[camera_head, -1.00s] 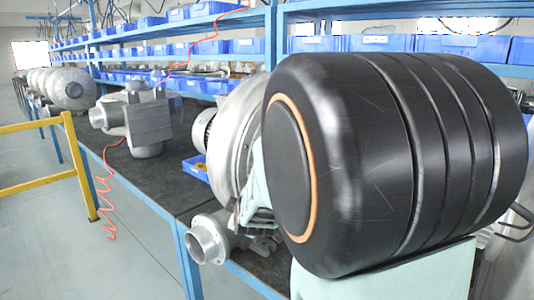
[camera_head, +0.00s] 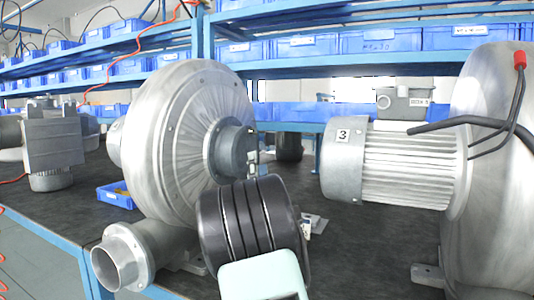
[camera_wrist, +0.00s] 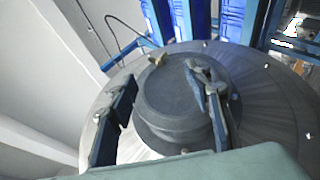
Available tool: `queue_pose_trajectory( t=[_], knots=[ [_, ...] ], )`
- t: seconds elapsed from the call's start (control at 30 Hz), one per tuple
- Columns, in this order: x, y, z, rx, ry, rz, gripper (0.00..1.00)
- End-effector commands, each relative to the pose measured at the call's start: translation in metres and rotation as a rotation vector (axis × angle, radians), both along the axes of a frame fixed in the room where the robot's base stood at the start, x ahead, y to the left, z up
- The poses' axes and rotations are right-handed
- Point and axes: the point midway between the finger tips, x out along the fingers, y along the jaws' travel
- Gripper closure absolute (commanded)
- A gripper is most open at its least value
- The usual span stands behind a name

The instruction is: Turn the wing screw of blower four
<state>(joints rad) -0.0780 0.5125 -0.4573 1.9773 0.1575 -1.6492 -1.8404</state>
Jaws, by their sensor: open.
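A large silver blower (camera_head: 178,135) with a round ribbed disc stands at centre left in the head view; I see no number on it. Its dark grey hub (camera_head: 232,150) faces right. The hub also shows in the wrist view (camera_wrist: 172,100). My gripper (camera_wrist: 162,77) is open, with one finger on each side of the hub in that view; I cannot tell whether they touch it. A small tan piece (camera_wrist: 157,60) at the hub's upper edge may be a wing screw, but it is too small to be sure. My wrist hides part of the blower in the head view.
A motor labelled 3 (camera_head: 345,135), with black cables, stands close at the right. A blue tray (camera_head: 117,195) lies on the dark bench (camera_head: 375,250) left of the blower. Blue bins (camera_head: 302,46) line the shelves behind. Another grey unit (camera_head: 52,140) stands at far left.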

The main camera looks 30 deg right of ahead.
Motion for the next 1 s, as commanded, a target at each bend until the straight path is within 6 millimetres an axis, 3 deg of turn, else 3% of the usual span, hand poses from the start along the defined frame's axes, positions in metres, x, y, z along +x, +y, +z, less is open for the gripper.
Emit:
queue_pose_trajectory(
  t=[0.27,0.7,1.0],
  knots=[
    [0.01,-0.001,0.014,-0.025,-0.026,0.0,0.54],
    [0.058,-0.017,0.065,-0.023,-0.021,0.0,0.54],
    [0.069,-0.02,0.078,-0.022,-0.02,0.0,0.54]
  ],
)
